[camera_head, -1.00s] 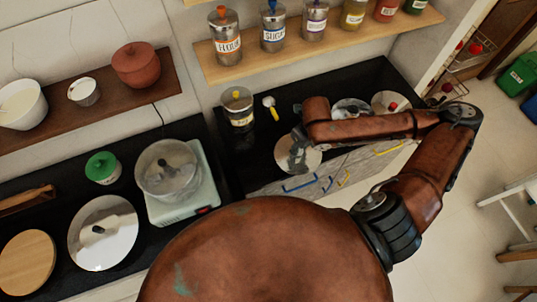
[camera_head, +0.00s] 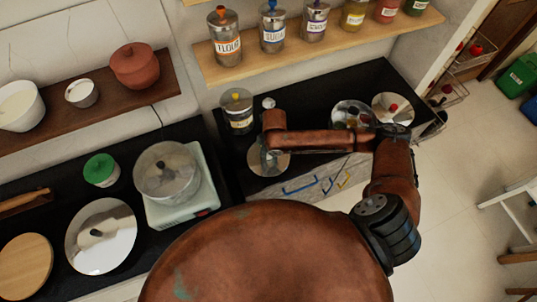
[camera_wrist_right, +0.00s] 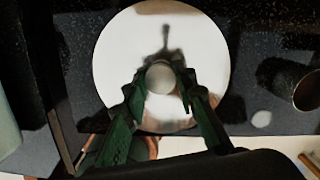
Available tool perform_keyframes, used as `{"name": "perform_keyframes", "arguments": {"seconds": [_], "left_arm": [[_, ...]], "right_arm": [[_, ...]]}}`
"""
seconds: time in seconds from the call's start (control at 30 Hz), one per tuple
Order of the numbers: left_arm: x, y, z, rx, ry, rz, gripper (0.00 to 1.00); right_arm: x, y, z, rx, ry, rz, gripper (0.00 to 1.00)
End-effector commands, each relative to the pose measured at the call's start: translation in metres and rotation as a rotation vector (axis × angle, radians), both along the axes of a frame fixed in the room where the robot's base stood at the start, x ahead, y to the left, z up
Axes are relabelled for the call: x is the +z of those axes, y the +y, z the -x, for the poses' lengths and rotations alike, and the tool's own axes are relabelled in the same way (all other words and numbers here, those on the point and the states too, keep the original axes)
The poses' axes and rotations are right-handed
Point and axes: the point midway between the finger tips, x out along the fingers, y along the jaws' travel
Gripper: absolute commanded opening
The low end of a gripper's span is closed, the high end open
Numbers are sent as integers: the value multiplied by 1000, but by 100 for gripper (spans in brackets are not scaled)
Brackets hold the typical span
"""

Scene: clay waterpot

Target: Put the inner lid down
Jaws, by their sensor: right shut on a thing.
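The inner lid (camera_head: 256,166) is a round, shiny metal disc over the black counter right of the stove. In the right wrist view the lid (camera_wrist_right: 125,65) lies face-on, its round knob between my fingertips. My right gripper (camera_wrist_right: 160,82) is shut on the knob. In the head view my right gripper (camera_head: 270,152) is above the disc and partly covers it. I cannot tell whether the lid touches the counter. My left gripper is not in view.
A labelled jar (camera_head: 238,112) stands behind the lid, close to my forearm. A plate-like lid with a red knob (camera_head: 392,108) is at the counter's right end. A pot (camera_head: 167,175) sits on the stove. A large shiny lid (camera_head: 100,255) lies at left.

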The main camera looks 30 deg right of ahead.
Motion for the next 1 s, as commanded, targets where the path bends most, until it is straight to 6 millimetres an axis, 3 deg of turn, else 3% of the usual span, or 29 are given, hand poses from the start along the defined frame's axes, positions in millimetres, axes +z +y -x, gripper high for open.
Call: {"name": "perform_keyframes", "arguments": {"seconds": [0.1, 0.43, 0.47, 0.5, 0.7, 1.0], "left_arm": [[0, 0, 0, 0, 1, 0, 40], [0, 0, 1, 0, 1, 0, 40], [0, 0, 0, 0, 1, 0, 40], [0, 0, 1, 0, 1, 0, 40], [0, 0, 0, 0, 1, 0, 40], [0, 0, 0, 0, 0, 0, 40]], "right_arm": [[-12, 0, 0, -1, 0, -1, 0], [-15, 0, 0, 0, -1, 0, 0], [-15, 0, 0, -1, -1, -1, 27], [-15, 0, 0, 0, -1, -1, 30], [-15, 0, 0, -1, -1, -1, 43], [-13, 0, 0, 0, -1, -1, 43]]}}
